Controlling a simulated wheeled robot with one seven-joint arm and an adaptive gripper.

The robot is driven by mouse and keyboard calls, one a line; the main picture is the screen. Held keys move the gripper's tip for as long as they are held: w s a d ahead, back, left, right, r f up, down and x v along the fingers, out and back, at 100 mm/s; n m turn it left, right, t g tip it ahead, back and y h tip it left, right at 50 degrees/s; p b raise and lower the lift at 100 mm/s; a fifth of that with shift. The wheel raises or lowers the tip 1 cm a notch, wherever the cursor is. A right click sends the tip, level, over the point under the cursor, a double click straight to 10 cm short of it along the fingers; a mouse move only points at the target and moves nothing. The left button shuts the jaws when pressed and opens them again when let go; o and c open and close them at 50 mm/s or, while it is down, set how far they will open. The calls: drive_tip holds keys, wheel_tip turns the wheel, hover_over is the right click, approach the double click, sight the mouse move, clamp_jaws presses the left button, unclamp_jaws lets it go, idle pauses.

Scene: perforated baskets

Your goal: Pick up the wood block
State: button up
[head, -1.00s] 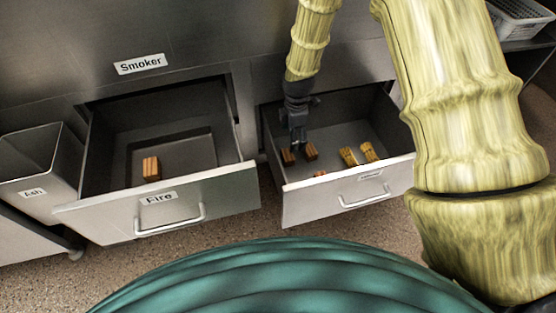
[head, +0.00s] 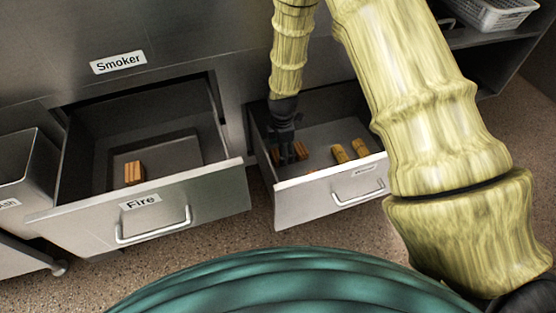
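Several wood blocks lie in the open right drawer (head: 290,192). A reddish-brown block (head: 303,150) is right beside my gripper (head: 288,158), and another brown one is mostly hidden behind the fingers. Two lighter yellowish blocks (head: 339,154) lie further right in that drawer. My dark gripper points down into the drawer, with its fingertips low near the brown blocks. I cannot tell whether its fingers are apart or closed on a block. One more brown wood block (head: 134,173) stands in the open left drawer labelled Fire (head: 225,187).
The drawer walls and fronts surround the blocks. A grey bin labelled Ash (head: 18,170) stands at the left edge. The metal Smoker cabinet (head: 170,40) rises behind. A white perforated basket (head: 495,14) sits on a shelf at the upper right.

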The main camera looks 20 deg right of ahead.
wheel_tip(320, 180, down, 3)
drive_tip(key=shift+r+b, duration=0.1)
drive_tip(key=shift+b, duration=0.4)
drive_tip(key=shift+r, duration=0.1)
drive_tip(key=c, duration=1.1)
